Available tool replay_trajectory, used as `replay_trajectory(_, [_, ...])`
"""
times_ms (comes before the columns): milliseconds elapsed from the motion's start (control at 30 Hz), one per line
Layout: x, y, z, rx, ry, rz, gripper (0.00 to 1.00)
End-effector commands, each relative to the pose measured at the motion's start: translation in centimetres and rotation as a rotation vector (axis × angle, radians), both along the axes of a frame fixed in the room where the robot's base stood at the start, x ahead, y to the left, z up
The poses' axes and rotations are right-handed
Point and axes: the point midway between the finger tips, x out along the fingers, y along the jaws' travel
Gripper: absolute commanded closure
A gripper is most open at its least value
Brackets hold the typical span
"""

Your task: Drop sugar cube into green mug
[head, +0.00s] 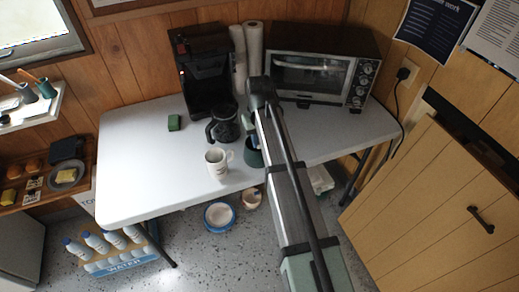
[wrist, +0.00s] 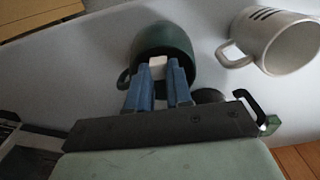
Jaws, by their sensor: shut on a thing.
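The green mug (wrist: 163,42) stands on the white table, its opening just beyond my fingertips in the wrist view. In the head view the green mug (head: 253,158) is partly hidden behind my arm. My gripper (wrist: 158,76) has blue fingers shut on a white sugar cube (wrist: 157,66). The cube shows against the mug's dark opening. I cannot tell whether it is above the rim or slightly inside. In the head view my arm hides the fingertips and the cube.
A white mug (head: 217,164) stands close to the green mug; it also shows in the wrist view (wrist: 278,40). A dark carafe (head: 224,124), coffee maker (head: 205,75) and toaster oven (head: 318,79) are behind. A green block (head: 174,122) lies left. The table's left side is clear.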

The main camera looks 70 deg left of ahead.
Motion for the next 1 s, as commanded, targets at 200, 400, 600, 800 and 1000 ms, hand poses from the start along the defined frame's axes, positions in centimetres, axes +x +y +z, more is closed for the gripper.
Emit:
replay_trajectory(200, [0.0, 0.0, 0.0, 0.0, 0.0, 0.0, 0.78])
replay_trajectory(400, [0.0, 0.0, 0.0, 0.0, 0.0, 0.0, 0.59])
replay_trajectory(600, [0.0, 0.0, 0.0, 0.0, 0.0, 0.0, 0.5])
replay_trajectory(800, [0.0, 0.0, 0.3, 0.001, 0.0, 0.0, 0.5])
replay_trajectory(1000, [0.0, 0.1, 2.3, 0.002, 0.0, 0.0, 0.5])
